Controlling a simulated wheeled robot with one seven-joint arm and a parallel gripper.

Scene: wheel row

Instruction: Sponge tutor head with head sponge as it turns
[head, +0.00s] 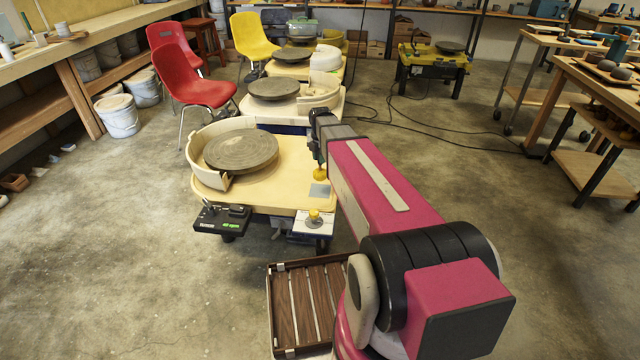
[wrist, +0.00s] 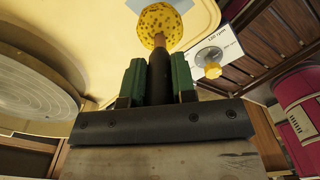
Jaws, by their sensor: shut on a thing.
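My gripper (wrist: 157,82) is shut on the dark handle of a sponge stick. Its yellow speckled round sponge (wrist: 160,25) points away from the fingers, and it also shows in the head view (head: 320,174). The sponge is above the right part of the nearest wheel's cream table (head: 268,190), by a blue-grey patch (head: 319,190). The nearest wheel head (head: 240,151), a grey ringed disc, lies left of the sponge, apart from it. It shows at the left of the wrist view (wrist: 35,85). I cannot tell whether it turns, or which head is the tutor's.
A cream splash pan (head: 196,150) curves around the nearest head. A yellow speed knob (head: 314,214) and a display box (head: 222,217) sit at the front edge. More wheels (head: 274,88) stand behind. Red chairs (head: 200,92) are left; a slatted tray (head: 305,300) is in front.

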